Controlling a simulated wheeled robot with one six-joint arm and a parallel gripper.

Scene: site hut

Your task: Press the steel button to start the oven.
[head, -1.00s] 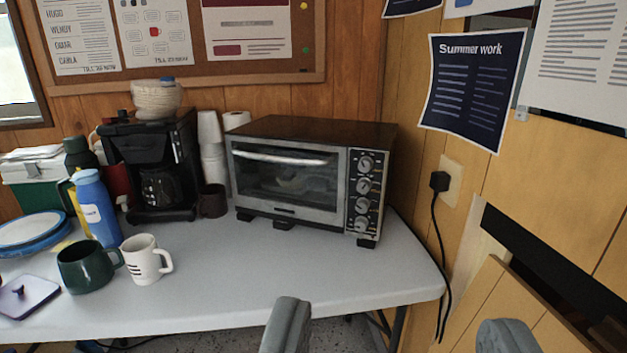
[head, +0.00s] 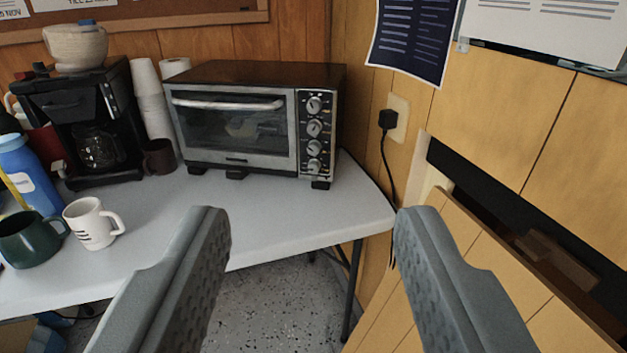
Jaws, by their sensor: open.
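The toaster oven (head: 235,125) stands at the back right of the white table, its glass door shut. Its control panel (head: 316,135) on the right side carries a column of several round silver knobs. I cannot make out a separate steel button at this distance. My gripper (head: 310,218) is open and empty, its two grey fingers wide apart in the foreground. It is in front of the table's right end, well short of the oven and not touching anything.
A white mug (head: 91,224), a green mug (head: 28,240) and a blue bottle (head: 27,175) stand at the left. A black coffee maker (head: 88,125) is left of the oven. The table (head: 240,212) is clear before the oven. A plugged cord (head: 387,150) hangs on the right wall.

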